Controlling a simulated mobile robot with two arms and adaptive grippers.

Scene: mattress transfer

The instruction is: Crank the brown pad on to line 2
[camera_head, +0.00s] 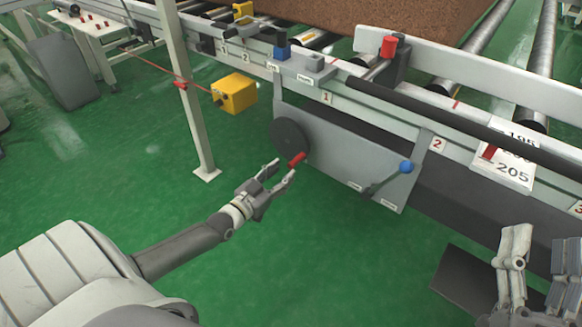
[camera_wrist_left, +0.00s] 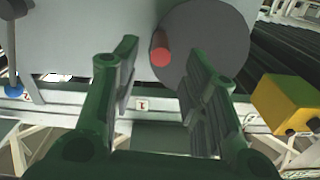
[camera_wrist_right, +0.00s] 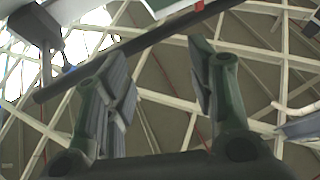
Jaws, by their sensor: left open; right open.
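The brown pad (camera_head: 400,18) lies on the rollers at the top of the head view, partly cut off. The crank is a dark disc (camera_head: 290,139) with a red handle (camera_head: 297,159) on the grey side panel. My left gripper (camera_head: 281,170) is open just below the red handle. In the left wrist view the red handle (camera_wrist_left: 160,48) shows between and beyond the open fingers, apart from them. The number 2 plate (camera_head: 437,144) is on the rail right of the number 1 plate (camera_head: 327,98). My right gripper (camera_head: 535,262) is open and empty at the lower right.
A blue-knobbed lever (camera_head: 405,167) is on the panel right of the crank. A yellow box (camera_head: 235,93) and a pale post (camera_head: 192,100) stand to the left. A red-topped stop (camera_head: 389,48) sits on the rail. Green floor (camera_head: 300,250) is clear below.

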